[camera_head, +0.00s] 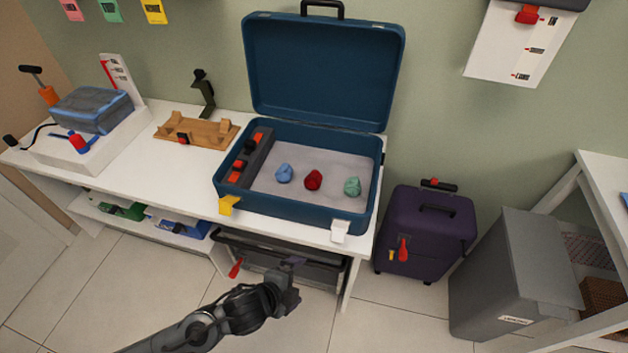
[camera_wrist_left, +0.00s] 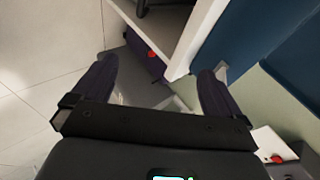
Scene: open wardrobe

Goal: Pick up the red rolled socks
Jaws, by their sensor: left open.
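The red rolled socks (camera_head: 313,180) lie on the grey floor of the open blue suitcase (camera_head: 290,214), between a light blue roll (camera_head: 284,173) and a green roll (camera_head: 352,187). The suitcase stands on the white table with its lid raised. My left gripper (camera_head: 293,284) is in front of the table, below the suitcase and apart from the socks. In the left wrist view my left gripper (camera_wrist_left: 158,85) is open, with nothing between its fingers. The socks do not show in that view. My right gripper is not in view.
A side compartment in the suitcase holds red and black items (camera_head: 245,160). A wooden stand (camera_head: 196,131) is left of it. A purple suitcase (camera_head: 428,232) and a grey bin (camera_head: 515,275) stand on the floor at right. The raised lid (camera_head: 322,65) blocks the back.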

